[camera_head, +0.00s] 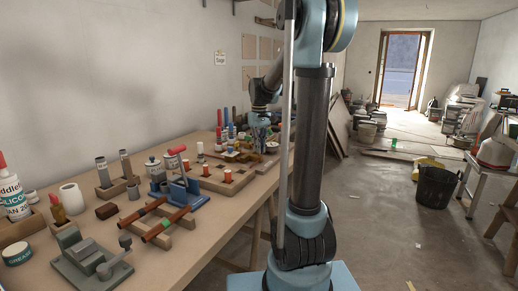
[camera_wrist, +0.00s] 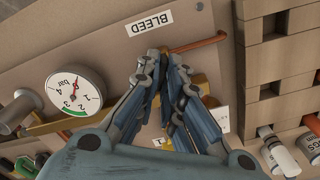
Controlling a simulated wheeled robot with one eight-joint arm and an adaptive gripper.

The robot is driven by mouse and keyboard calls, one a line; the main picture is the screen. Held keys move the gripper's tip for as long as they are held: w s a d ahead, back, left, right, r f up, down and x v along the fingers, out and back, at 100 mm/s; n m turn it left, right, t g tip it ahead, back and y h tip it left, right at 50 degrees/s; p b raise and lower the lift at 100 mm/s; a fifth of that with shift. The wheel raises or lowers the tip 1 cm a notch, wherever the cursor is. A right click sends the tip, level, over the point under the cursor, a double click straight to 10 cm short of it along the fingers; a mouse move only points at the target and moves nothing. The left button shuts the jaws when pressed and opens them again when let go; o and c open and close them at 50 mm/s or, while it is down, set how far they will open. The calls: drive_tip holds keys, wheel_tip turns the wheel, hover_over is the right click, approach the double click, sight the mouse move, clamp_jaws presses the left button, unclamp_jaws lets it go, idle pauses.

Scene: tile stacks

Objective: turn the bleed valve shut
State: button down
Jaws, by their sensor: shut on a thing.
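My gripper (camera_wrist: 165,62) is shut on the bleed valve's handle in the wrist view. The fingers cover most of the valve, so its handle angle cannot be told. The brass valve pipe (camera_wrist: 207,83) shows beside the fingers. A copper pipe end (camera_wrist: 198,43) sticks out just past the fingertips. The white BLEED label (camera_wrist: 150,22) lies on the board above. A round gauge (camera_wrist: 73,90) marked in bar stands left of the fingers, with a red needle and a green band. In the head view my gripper (camera_head: 261,122) is low at the far part of the bench, small and partly hidden.
A wooden block with square holes (camera_wrist: 275,60) stands right of my gripper in the wrist view. White-capped bottles (camera_wrist: 280,155) are below it. In the head view the bench (camera_head: 215,215) holds a blue vise (camera_head: 185,190), copper pipes (camera_head: 168,226) and several stands along the wall.

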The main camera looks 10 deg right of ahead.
drive_tip(key=m, duration=0.5)
drive_tip(key=shift+w+m, duration=0.1)
drive_tip(key=shift+m, duration=0.3)
drive_tip(key=m, duration=0.5)
drive_tip(key=shift+m, duration=0.4)
drive_tip(key=c, duration=1.7)
unclamp_jaws()
wheel_tip(320, 180, up, 12)
drive_tip(key=shift+f, duration=0.1)
